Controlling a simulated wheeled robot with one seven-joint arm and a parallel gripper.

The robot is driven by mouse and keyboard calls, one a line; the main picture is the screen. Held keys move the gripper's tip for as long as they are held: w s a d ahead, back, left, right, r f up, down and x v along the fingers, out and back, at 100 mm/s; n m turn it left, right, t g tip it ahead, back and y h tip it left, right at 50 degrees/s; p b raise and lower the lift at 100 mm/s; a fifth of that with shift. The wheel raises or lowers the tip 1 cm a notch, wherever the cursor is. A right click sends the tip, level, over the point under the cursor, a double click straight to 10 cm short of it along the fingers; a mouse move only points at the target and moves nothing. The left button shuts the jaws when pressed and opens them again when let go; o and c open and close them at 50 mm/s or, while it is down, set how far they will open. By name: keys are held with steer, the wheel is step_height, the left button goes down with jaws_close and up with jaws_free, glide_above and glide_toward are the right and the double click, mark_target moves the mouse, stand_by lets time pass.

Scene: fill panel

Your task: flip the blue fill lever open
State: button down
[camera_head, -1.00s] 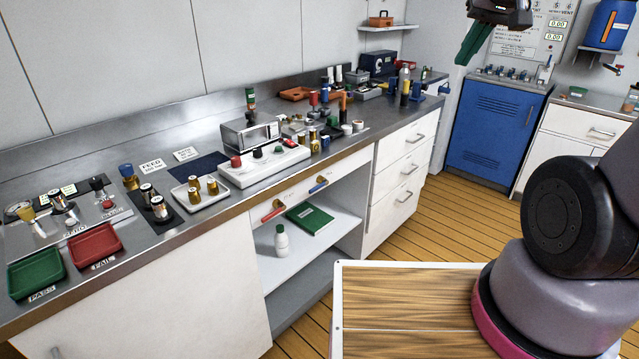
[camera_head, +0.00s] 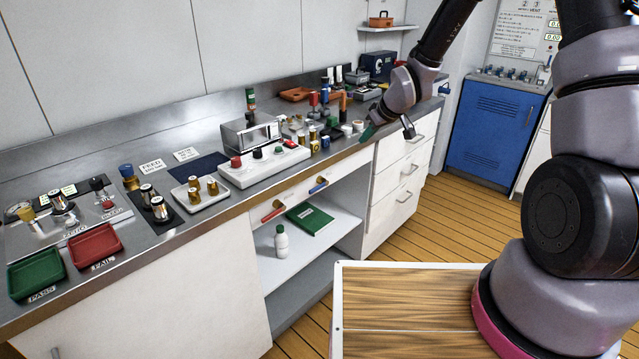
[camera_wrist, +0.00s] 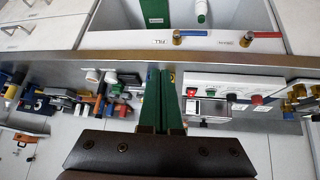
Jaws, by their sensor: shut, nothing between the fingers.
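The blue fill lever (camera_head: 318,187) is on the white panel under the counter's front edge. In the wrist view the blue lever (camera_wrist: 194,33) lies sideways along the panel from a brass valve, near a FILL label. My gripper (camera_head: 367,133) is at the counter's front edge, up and to the right of the lever in the head view. Its green fingers also show in the wrist view (camera_wrist: 161,72), shut and empty, pointing toward the panel and apart from the lever.
A red lever (camera_head: 272,214) by a DRAIN label is on the same panel. Bottles and small items crowd the counter near my gripper. The floor before the drawers is clear.

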mark_target(319, 187)
steer(key=a+f+n+y, duration=0.2)
steer(key=a+f, duration=0.6)
steer(key=f, duration=0.3)
steer(key=shift+s+a+f+y, duration=0.2)
steer(key=shift+s+f+y, duration=0.05)
steer(key=shift+f+y, duration=0.1)
steer(key=x, duration=1)
steer(key=shift+s+f, duration=0.1)
steer(key=shift+s, duration=0.05)
